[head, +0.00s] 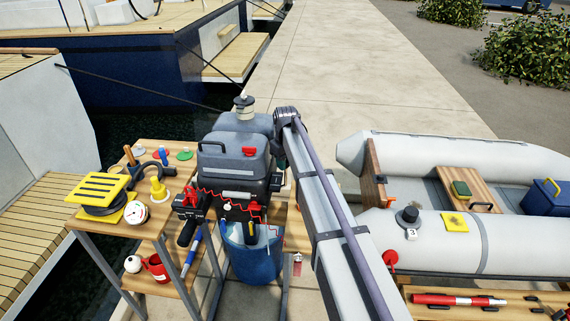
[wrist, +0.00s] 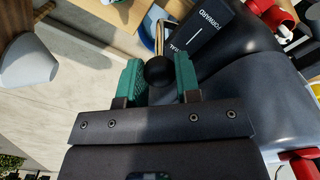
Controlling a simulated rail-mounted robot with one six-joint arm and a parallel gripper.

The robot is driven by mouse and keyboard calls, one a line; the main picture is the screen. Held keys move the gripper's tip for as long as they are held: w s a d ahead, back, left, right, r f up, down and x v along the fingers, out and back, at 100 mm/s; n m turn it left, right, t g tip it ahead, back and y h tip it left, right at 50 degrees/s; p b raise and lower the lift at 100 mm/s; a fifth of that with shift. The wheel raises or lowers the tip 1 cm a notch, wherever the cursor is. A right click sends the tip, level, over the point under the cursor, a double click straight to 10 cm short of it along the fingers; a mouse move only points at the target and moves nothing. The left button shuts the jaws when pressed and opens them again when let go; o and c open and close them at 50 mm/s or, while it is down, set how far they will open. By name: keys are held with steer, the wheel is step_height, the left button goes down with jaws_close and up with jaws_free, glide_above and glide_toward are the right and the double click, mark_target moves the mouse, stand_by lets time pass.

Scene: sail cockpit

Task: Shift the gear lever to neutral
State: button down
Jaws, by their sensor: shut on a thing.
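The gear lever (wrist: 159,40) is a thin metal rod with a round black knob at its end, on the side of the grey outboard motor (head: 235,160). In the wrist view my gripper (wrist: 157,74) is shut on the knob, one green jaw on each side. A dark label plate (wrist: 200,36) beside the lever reads FORWARD, with another word partly hidden below it. I cannot tell which position the lever is in. In the head view the lever is hidden behind my arm.
A wooden stand with a yellow cable reel (head: 100,188) and several small items is left of the motor. A blue bucket (head: 252,258) is below it. A grey inflatable boat (head: 470,243) lies to the right. Open paving (head: 325,65) extends behind.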

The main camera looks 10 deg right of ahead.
steer(key=shift+w+d, duration=0.15)
steer(key=shift+w, duration=0.15)
steer(key=c, duration=0.8)
jaws_free()
steer(key=shift+d, duration=0.15)
steer(key=shift+r, duration=0.15)
step_height(320, 180, up, 10)
steer(key=p, duration=1)
steer(key=shift+r+p, duration=0.2)
steer(key=shift+p, duration=0.2)
